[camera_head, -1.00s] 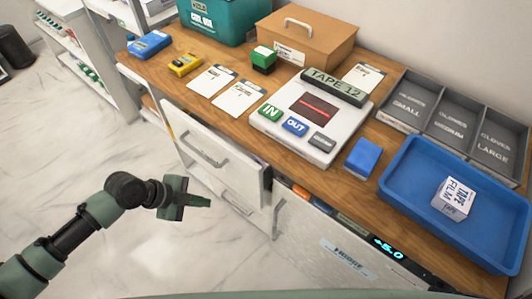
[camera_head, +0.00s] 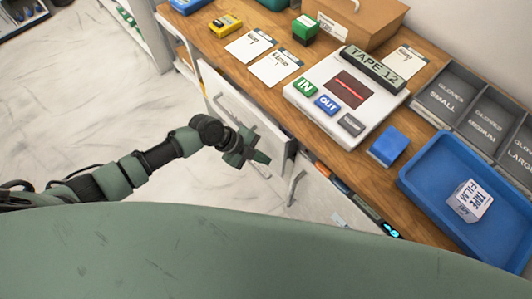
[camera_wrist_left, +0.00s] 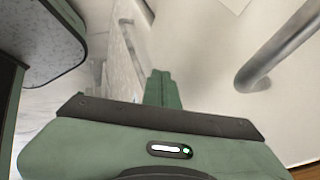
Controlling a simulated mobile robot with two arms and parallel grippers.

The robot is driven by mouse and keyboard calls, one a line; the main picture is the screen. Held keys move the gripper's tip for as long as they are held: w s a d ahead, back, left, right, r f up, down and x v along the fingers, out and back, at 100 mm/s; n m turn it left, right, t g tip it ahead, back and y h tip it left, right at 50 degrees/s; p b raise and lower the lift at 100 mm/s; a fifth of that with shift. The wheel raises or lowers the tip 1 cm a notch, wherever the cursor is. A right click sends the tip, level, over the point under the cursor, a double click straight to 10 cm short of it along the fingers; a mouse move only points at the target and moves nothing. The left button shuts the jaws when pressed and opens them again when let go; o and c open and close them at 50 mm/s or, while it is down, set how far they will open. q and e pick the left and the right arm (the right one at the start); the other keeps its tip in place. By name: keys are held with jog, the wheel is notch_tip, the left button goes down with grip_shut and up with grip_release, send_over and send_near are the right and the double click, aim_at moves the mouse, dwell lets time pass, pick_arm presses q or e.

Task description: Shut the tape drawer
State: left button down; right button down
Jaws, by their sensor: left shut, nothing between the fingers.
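A white drawer (camera_head: 262,128) stands out from the wooden counter, its front facing left toward my arm. I see no readable name on it. Its bar handle (camera_head: 222,97) is partly behind my gripper in the head view. The handle also shows large at the right of the left wrist view (camera_wrist_left: 275,52). My left gripper (camera_head: 256,158) is shut and empty, close in front of the lower part of the drawer front. Its closed green fingers (camera_wrist_left: 162,88) point toward pale surfaces in the wrist view, left of the handle. Contact cannot be told. My right gripper is not in view.
The wooden counter (camera_head: 300,125) holds a white scanner pad (camera_head: 318,105) marked TAPE 12, a blue block (camera_head: 389,147), a blue tray (camera_head: 425,185) with a tape film box (camera_head: 469,200), and grey glove bins (camera_head: 450,95). Marble floor (camera_head: 90,85) is clear at left.

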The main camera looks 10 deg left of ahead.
aim_at(276, 149)
pick_arm(q)
jog(key=shift+w+d, duration=0.35)
jog(key=shift+w, duration=0.2)
jog(key=shift+w+d+f+b, duration=0.2)
jog(key=shift+b, duration=0.15)
jog(key=w+d+b, duration=0.2)
jog(key=shift+w+b, duration=0.3)
jog(key=shift+w, duration=0.05)
jog(key=shift+w+d, duration=0.15)
jog(key=shift+r, duration=0.15)
